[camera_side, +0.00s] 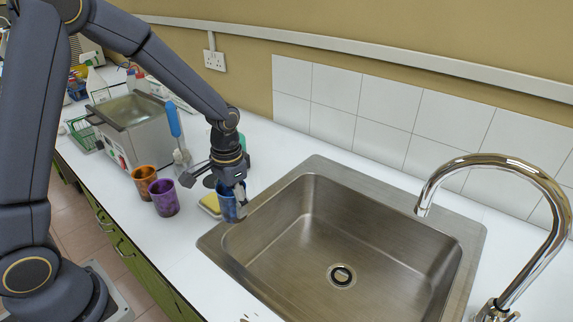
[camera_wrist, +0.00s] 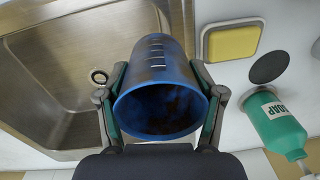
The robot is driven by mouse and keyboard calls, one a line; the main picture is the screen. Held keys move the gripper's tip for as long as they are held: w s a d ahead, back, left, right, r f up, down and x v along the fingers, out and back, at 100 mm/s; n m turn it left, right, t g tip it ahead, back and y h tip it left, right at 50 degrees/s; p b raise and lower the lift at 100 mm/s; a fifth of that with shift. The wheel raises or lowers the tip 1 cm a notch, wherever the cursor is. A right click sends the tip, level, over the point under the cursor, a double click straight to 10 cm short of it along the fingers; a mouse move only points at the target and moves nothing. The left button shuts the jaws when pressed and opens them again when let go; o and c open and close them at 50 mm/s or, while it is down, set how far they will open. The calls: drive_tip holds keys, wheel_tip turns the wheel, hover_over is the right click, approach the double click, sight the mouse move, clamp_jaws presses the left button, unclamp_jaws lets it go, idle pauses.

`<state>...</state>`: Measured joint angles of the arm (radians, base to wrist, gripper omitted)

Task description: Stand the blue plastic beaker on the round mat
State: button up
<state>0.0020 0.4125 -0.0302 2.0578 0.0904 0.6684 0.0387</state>
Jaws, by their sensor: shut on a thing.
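The blue plastic beaker (camera_side: 229,207) is in my gripper (camera_side: 228,190) at the left rim of the sink in the side view. In the wrist view the blue beaker (camera_wrist: 157,85) lies between the two fingers of my gripper (camera_wrist: 163,110), its open mouth facing the camera and dark stains inside. White marks show on its wall. The fingers are shut on its sides. The round mat (camera_wrist: 269,67) is dark grey and bare in the wrist view, to the right of the beaker. In the side view the mat (camera_side: 210,181) is partly hidden behind my gripper.
A yellow sponge (camera_wrist: 232,43) on a white dish lies between beaker and mat. A green soap bottle (camera_wrist: 279,127) is beside the mat. The steel sink (camera_side: 340,240) is right. Orange (camera_side: 145,182) and purple (camera_side: 164,198) beakers stand left, near a metal bath (camera_side: 140,125).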

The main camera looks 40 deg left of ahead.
drive_tip(key=s+a+r+m, duration=0.1)
drive_tip(key=s+a+r, duration=0.2)
drive_tip(key=s+a, duration=0.5)
drive_tip(key=shift+s+a+r+m, duration=0.3)
drive_tip(key=shift+a+m, duration=0.1)
drive_tip(key=shift+a, duration=0.65)
wheel_tip(320, 180, down, 10)
drive_tip(key=shift+r, duration=0.2)
drive_tip(key=shift+f, duration=0.2)
drive_tip(key=o, duration=1.1)
drive_tip(key=shift+c, duration=0.2)
